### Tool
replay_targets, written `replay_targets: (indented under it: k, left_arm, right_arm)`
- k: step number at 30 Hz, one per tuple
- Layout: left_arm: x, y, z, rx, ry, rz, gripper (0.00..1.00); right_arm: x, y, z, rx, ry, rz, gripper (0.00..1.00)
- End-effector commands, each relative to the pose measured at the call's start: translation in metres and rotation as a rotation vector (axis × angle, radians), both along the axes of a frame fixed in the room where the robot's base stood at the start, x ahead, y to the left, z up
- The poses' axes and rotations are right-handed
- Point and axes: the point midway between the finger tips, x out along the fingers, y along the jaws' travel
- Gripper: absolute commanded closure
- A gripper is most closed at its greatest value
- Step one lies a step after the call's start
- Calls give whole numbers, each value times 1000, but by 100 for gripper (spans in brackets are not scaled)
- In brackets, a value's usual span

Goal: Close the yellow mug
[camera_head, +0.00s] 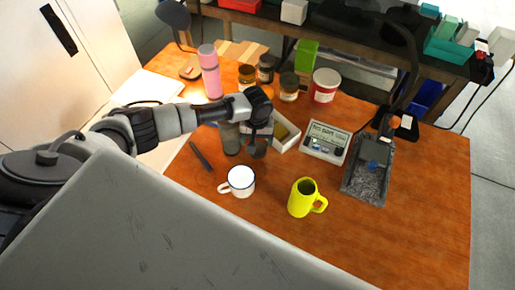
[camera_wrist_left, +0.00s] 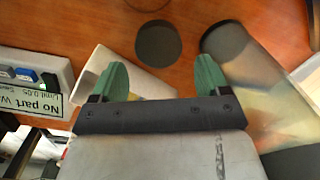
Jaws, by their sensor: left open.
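The yellow mug (camera_head: 302,198) stands upright on the wooden table, its handle to the right. Its top is open and the inside looks dark. A dark round disc (camera_head: 258,150), perhaps a lid, shows just below my left gripper (camera_head: 257,130). In the left wrist view the disc (camera_wrist_left: 158,43) lies flat on the table, beyond the gap between the green fingers of my left gripper (camera_wrist_left: 161,75). The gripper is open and empty, up and left of the mug. My right gripper is not in view.
A white mug (camera_head: 240,182) stands left of the yellow one. A grey cylinder (camera_head: 230,138) and an open pale box (camera_head: 288,136) flank the disc. A labelled tray (camera_head: 326,142) and a grey stand (camera_head: 366,182) are to the right. The table's front right is clear.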

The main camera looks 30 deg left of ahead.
Motion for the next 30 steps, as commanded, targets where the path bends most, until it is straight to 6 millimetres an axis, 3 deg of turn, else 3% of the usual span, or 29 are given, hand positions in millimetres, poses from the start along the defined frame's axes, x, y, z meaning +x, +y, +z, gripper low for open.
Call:
replay_targets:
  k: [5,17,28,30]
  left_arm:
    - [0,0,-2,0,1,0,24]
    - [3,-2,-50,0,1,1,24]
    - [3,-1,-52,0,0,1,24]
    - [3,-1,-52,0,0,1,33]
  right_arm:
    - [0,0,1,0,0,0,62]
    - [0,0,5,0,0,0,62]
    - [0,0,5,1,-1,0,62]
    - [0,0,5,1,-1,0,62]
